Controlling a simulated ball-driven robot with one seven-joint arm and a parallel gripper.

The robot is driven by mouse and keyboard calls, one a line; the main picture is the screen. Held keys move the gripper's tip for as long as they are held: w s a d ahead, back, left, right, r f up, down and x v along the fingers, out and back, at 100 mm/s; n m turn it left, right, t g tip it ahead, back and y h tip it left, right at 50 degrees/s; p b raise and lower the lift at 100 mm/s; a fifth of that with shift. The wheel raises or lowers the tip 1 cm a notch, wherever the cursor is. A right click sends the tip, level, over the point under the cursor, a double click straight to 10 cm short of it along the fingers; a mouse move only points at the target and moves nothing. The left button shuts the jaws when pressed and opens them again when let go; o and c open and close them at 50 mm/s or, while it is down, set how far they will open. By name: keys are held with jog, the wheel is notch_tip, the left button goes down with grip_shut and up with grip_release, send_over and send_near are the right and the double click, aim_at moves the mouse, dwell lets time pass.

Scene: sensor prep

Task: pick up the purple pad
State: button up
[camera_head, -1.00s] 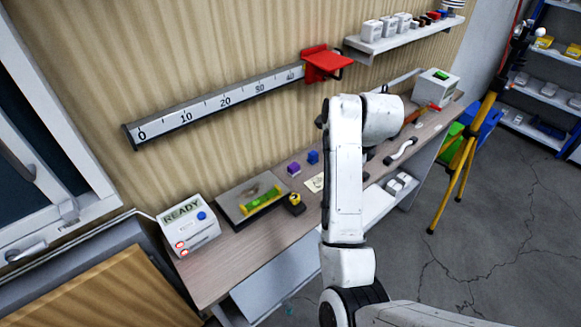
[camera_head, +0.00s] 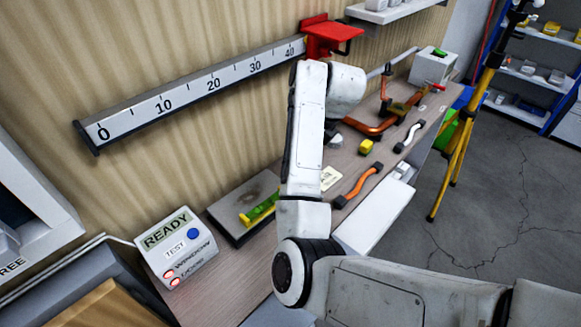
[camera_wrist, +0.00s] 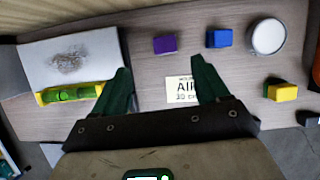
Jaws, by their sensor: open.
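The purple pad (camera_wrist: 165,44) is a small purple block lying on the wooden workbench in the wrist view. My gripper (camera_wrist: 164,75) is open and empty, with its two dark green fingers spread. The pad sits beyond the fingertips, roughly centred between them and not touching either. In the head view my arm covers the pad, and my gripper is hidden too.
A blue block (camera_wrist: 219,38) and a round white-topped item (camera_wrist: 268,36) lie right of the pad. A printed card (camera_wrist: 180,91) lies between the fingers. Left is a grey plate (camera_wrist: 75,60) with a green level (camera_wrist: 70,93). The READY box (camera_head: 177,247) stands at the bench's near end.

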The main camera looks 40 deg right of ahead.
jog(key=x, duration=0.5)
jog(key=shift+d+p+x, duration=0.2)
jog(key=shift+p+x, duration=0.05)
jog(key=shift+x, duration=1.05)
jog(key=shift+d+p+x, duration=0.2)
jog(key=shift+x, duration=1.05)
jog(key=shift+c, duration=0.3)
jog(key=c, duration=1.1)
